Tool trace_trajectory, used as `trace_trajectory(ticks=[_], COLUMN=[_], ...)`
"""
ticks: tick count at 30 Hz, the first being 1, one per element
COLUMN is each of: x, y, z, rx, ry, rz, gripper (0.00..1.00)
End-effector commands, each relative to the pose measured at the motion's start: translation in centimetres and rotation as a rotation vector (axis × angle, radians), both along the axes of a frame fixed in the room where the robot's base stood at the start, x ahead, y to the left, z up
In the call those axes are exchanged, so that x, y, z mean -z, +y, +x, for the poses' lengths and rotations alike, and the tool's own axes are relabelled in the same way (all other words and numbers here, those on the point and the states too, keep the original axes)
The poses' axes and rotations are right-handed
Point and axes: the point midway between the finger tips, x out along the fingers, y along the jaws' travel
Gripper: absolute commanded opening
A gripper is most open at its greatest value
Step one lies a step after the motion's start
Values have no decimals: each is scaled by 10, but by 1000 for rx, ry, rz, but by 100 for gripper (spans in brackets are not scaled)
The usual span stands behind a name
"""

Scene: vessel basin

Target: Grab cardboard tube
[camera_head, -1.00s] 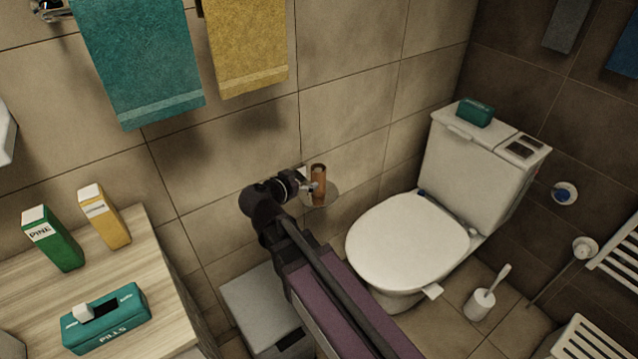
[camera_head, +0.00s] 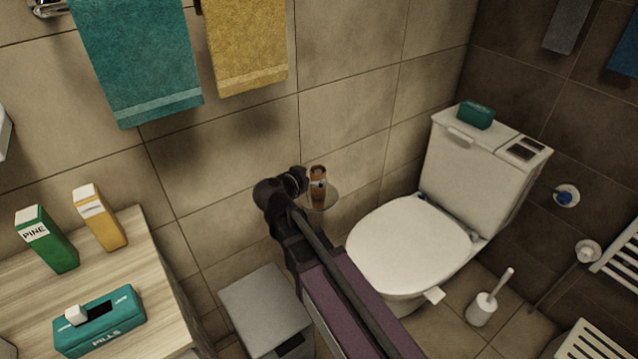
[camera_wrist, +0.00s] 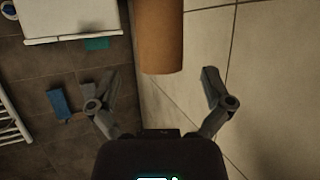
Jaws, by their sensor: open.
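The brown cardboard tube (camera_head: 318,177) stands upright by the tiled wall, on a small round holder (camera_head: 325,199). In the wrist view the tube (camera_wrist: 159,38) comes down from the top edge, and its near end lies just ahead of the gap between my fingers. My gripper (camera_wrist: 160,88) is open, with one finger on each side of the tube's line and neither visibly touching it. In the head view my gripper (camera_head: 312,186) is at the tube, its fingers small and partly hidden by my wrist.
A white toilet (camera_head: 408,243) stands to the right of the tube. A grey bin (camera_head: 262,300) is below my arm. A wooden counter (camera_head: 150,290) with boxes is at the left. Towels (camera_head: 135,60) hang on the wall above.

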Motion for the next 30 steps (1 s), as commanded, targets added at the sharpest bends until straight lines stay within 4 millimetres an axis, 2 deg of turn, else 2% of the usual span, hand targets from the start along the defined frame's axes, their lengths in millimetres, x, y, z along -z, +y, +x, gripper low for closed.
trace_trajectory(ticks=[3, 9, 28, 29, 30], x=[5, 13, 13, 13, 13], y=[-7, -17, -19, -19, -19], z=[14, 28, 31, 31, 31], rx=[3, 1, 0, 0, 0], ry=[-1, 1, 0, 0, 0], rz=[1, 0, 0, 0, 0], gripper=[100, 100, 100, 97, 85])
